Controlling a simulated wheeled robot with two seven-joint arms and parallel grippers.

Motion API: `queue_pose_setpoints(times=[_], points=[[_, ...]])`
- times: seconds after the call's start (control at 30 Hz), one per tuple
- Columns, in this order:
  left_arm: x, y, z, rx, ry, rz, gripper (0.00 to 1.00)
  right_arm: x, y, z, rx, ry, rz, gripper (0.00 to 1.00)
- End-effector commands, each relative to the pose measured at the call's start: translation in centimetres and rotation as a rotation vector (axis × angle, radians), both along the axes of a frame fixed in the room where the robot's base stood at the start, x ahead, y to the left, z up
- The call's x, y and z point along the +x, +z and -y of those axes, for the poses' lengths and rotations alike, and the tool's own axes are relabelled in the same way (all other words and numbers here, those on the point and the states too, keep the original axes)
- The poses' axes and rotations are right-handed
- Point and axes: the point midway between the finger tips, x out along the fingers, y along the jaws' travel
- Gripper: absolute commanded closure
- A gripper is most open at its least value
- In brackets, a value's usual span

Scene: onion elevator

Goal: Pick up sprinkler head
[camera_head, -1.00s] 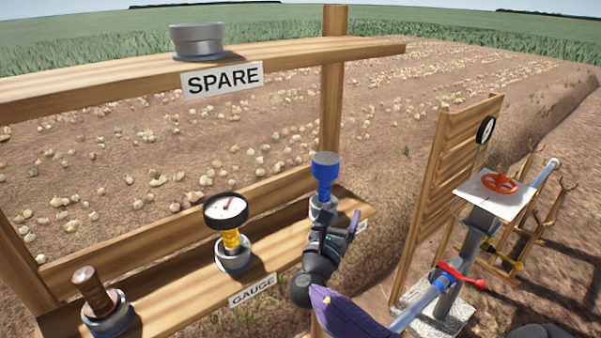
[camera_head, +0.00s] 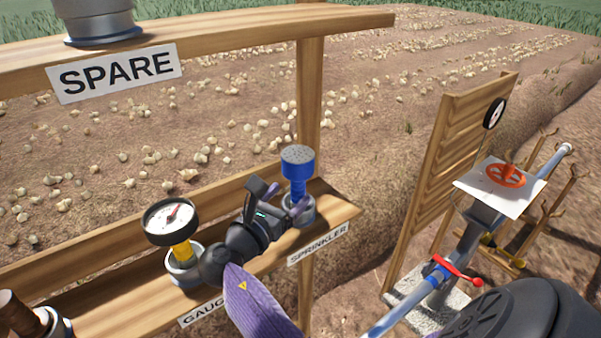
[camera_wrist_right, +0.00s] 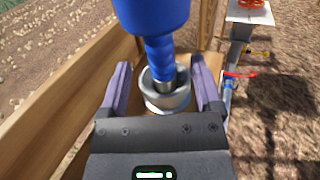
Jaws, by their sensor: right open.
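The blue sprinkler head (camera_head: 298,163) with a grey perforated top stands upright in a metal cup on the wooden shelf, above the SPRINKLER label (camera_head: 318,245). My right gripper (camera_head: 280,200) is open at its lower stem, just above the cup. In the right wrist view the sprinkler head (camera_wrist_right: 155,40) rises between the two purple fingers of my right gripper (camera_wrist_right: 160,85), with a gap on both sides. The metal cup (camera_wrist_right: 166,98) is below the stem. My left gripper is not in view.
A pressure gauge (camera_head: 171,220) with a yellow stem stands left of my right arm. A brown wooden plug (camera_head: 18,315) is at the lower left. A post (camera_head: 310,90) rises behind the sprinkler head. A pipe stand with a red wheel (camera_head: 506,176) and red lever (camera_head: 458,272) is at right.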

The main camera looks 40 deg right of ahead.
Motion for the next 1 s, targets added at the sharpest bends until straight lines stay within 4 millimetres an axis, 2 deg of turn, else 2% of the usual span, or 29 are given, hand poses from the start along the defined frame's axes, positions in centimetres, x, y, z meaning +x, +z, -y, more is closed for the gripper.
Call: queue_pose_setpoints(times=[0.3, 0.53, 0.9, 1.0], points=[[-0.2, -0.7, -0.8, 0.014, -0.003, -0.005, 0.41, 1.6, 0.6, 5.5, -0.001, -0.002, -0.001, 0.18], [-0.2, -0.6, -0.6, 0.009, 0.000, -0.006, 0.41, 1.7, 0.7, 6.0, 0.000, 0.001, 0.000, 0.20], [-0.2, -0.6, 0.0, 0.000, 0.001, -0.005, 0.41, 1.7, 0.6, 5.9, 0.000, 0.001, 0.000, 0.98], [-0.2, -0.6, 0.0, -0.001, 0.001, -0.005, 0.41, 1.7, 0.6, 5.9, 0.001, 0.001, 0.000, 1.00]])
